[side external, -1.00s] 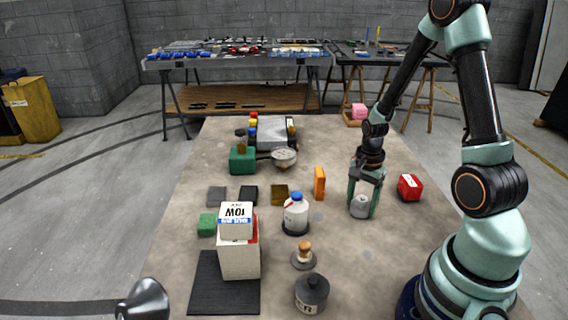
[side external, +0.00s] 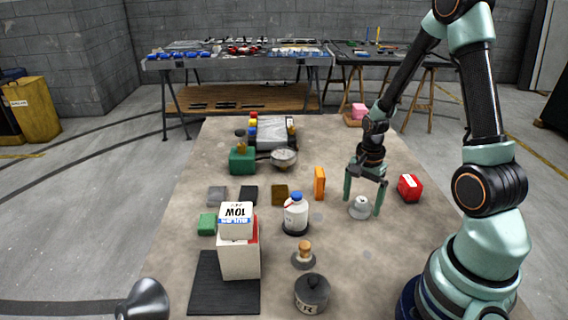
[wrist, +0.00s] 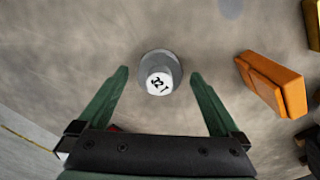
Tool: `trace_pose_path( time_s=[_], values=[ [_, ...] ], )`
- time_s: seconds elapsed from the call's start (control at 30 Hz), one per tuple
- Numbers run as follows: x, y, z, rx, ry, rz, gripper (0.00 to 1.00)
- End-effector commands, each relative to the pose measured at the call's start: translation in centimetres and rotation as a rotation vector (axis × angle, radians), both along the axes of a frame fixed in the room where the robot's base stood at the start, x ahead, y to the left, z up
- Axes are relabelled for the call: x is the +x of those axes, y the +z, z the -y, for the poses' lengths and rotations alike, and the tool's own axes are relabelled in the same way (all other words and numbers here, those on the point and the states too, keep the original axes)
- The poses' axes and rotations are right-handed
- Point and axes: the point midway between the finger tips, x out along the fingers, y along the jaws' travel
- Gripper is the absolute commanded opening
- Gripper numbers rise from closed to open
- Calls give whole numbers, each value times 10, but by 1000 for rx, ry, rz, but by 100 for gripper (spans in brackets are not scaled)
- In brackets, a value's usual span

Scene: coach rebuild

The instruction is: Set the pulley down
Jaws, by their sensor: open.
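The pulley (side external: 360,208) is a small grey stepped disc with a raised hub. It rests on the table between and below my gripper's fingers. In the wrist view the pulley (wrist: 160,72) is seen from above, with dark markings on its pale hub. My gripper (side external: 364,202) is open, with its green fingers spread on both sides of the pulley. In the wrist view the gripper (wrist: 160,85) shows clear gaps between each finger and the pulley.
A tall 10W carton (side external: 239,258) stands on a dark mat (side external: 205,285). Bare table surrounds the pulley.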

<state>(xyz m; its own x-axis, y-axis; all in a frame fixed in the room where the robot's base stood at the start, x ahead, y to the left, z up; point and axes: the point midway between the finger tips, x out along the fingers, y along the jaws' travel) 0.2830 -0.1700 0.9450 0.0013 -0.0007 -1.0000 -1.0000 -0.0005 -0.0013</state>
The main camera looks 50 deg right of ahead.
Motion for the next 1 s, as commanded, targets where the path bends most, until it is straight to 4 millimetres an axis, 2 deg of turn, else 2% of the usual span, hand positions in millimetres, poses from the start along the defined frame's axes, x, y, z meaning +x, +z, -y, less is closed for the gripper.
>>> trace_pose_path(
  time_s=[0.5, 0.77, 0.87, 1.0],
  values=[
    [0, 88, 0, -2, 0, 4, 100],
    [1, 112, -2, -4, 17, 7, 100],
    [5, 124, -13, -20, 110, 32, 100],
    [16, 155, -46, -77, 408, 114, 100]
  ],
)
